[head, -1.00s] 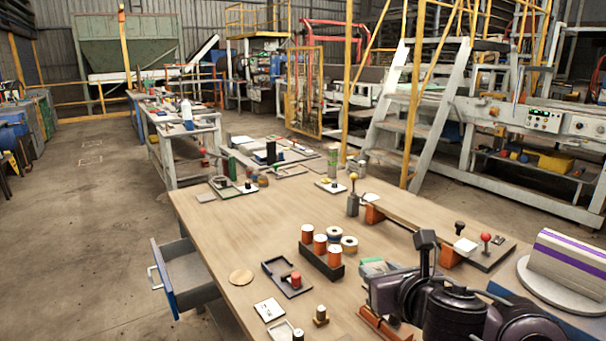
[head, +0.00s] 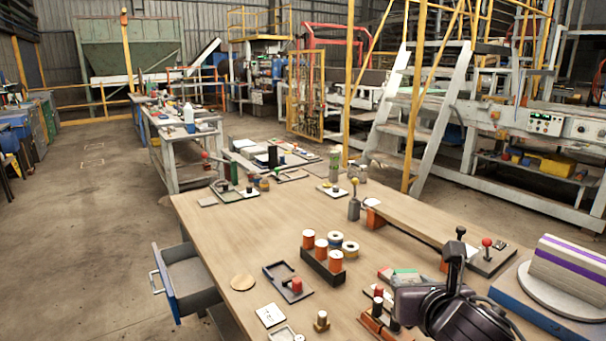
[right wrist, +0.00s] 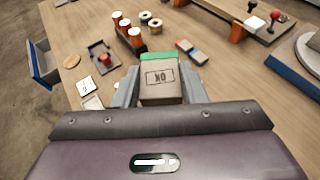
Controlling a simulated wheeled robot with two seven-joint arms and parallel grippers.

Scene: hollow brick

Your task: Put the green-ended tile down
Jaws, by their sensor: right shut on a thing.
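The green-ended tile (right wrist: 160,88) is between the fingers of my right gripper (right wrist: 158,80) in the right wrist view. It is a beige-grey block with a boxed printed mark on its face and a green far end. In the head view, a bit of its green end (head: 405,272) seems to show beside my dark right gripper (head: 415,284), which hides the rest. The gripper is shut on the tile. The tile seems to be over the wooden table (head: 260,220); I cannot tell whether it touches. My left gripper is not in view.
A red-and-blue tile (right wrist: 191,50) lies just beyond the held tile. A rack of orange spools (head: 322,268) and a dark tray with a red knob (head: 289,284) stand to the left. A blue-edged platform (head: 530,300) is at right. The table's left middle is clear.

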